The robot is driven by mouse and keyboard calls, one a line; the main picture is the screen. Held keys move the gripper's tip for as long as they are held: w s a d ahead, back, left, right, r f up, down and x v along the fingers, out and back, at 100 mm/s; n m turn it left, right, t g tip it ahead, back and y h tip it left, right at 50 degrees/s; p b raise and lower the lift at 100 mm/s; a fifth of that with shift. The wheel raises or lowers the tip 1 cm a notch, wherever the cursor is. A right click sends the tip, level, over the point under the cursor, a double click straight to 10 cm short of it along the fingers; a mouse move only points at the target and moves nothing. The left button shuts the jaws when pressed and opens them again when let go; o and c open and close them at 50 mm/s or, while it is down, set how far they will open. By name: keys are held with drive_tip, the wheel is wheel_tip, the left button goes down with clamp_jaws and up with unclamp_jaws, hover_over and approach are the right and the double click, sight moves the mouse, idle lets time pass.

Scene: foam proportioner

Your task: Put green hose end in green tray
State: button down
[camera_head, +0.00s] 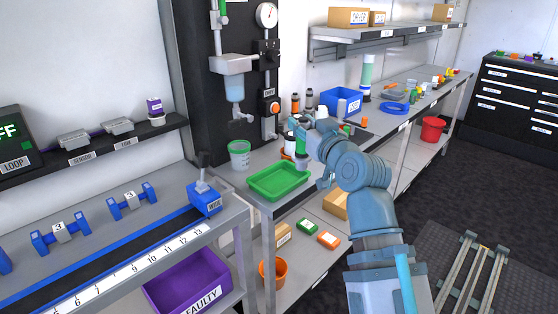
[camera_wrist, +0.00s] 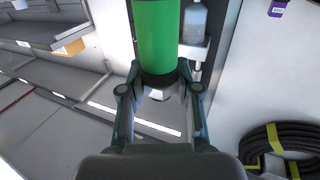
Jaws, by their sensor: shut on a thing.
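A green cylinder with a black collar, which looks like the green hose end (camera_wrist: 157,35), stands between the fingers of my gripper (camera_wrist: 160,78) in the wrist view. The fingers are shut on it near the black collar. In the head view, my gripper (camera_head: 305,160) is just right of the green tray (camera_head: 278,182); its fingers and the held piece are hard to make out there. The green tray lies on the grey bench and looks empty. I cannot see the tray in the wrist view.
Bottles (camera_head: 309,98) and a blue bin (camera_head: 343,101) stand farther back. A blue block (camera_head: 204,198) sits left of the tray, above a purple faulty bin (camera_head: 190,285). A coiled black hose (camera_wrist: 280,152) shows in the wrist view.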

drive_tip(key=w+a+f+b, duration=0.1)
drive_tip(key=w+a+f, duration=0.5)
drive_tip(key=w+f, duration=0.5)
drive_tip(key=shift+f+b, duration=0.3)
drive_tip(key=shift+f, duration=0.4)
drive_tip(key=shift+f+b, duration=0.2)
drive_tip(key=shift+b, duration=0.1)
drive_tip(key=c, duration=0.8)
unclamp_jaws()
drive_tip(key=shift+r, duration=0.1)
